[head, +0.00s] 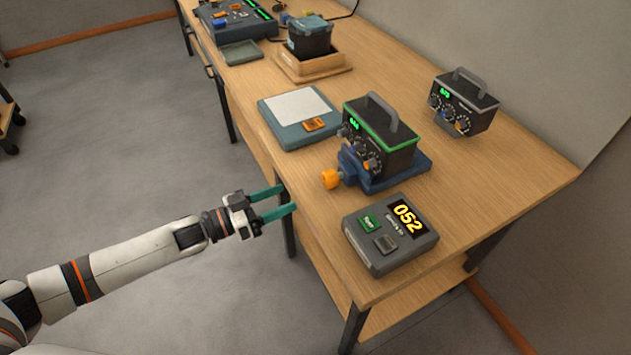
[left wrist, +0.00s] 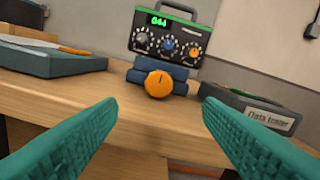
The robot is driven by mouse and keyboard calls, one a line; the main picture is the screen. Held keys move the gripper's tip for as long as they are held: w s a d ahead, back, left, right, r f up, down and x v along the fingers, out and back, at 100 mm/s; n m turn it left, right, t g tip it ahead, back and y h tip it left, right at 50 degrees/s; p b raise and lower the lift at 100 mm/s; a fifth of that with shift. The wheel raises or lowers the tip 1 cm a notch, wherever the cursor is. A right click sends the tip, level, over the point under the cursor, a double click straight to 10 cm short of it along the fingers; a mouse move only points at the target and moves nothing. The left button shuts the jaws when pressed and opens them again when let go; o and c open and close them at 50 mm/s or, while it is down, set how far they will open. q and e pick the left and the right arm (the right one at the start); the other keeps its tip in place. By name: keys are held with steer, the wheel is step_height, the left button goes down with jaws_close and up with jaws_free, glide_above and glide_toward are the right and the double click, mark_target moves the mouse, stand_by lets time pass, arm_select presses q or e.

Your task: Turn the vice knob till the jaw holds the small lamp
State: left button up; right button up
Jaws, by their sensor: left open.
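In the left wrist view the knob (left wrist: 158,84) is straight ahead, in front of the blue vice body (left wrist: 183,77). A dark box with green trim, a handle and dials (head: 378,138) stands at the vice; I cannot tell whether the jaw touches it. I see nothing that is clearly a small lamp. My left gripper (head: 289,198) is open and empty, short of the knob, with its teal fingers pointing towards the table. My right gripper is not in view.
A grey tester with a yellow readout (head: 390,235) stands right of the knob. A grey pad with a white top (head: 299,113) lies to its left. A similar dark box (head: 464,104) stands behind. The floor (head: 130,130) left of the table is clear.

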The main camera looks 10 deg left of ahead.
mark_target(324, 181)
arm_select(q)
steer(key=x, duration=0.4)
steer(key=shift+r, duration=0.2)
steer(key=x, duration=0.4)
steer(key=p+x, duration=0.1)
steer(key=x, duration=0.1)
steer(key=shift+a+f, duration=0.1)
steer(key=shift+f, duration=0.15)
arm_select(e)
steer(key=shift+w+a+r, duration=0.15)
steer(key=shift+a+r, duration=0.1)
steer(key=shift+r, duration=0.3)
arm_select(q)
steer(key=c, duration=1)
steer(key=shift+o, duration=0.2)
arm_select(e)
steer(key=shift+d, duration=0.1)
arm_select(q)
steer(key=shift+m, duration=0.3)
steer(key=m, duration=0.2)
steer(key=shift+m, duration=0.3)
steer(key=shift+m+b, duration=0.35)
steer(key=shift+m, duration=1.45)
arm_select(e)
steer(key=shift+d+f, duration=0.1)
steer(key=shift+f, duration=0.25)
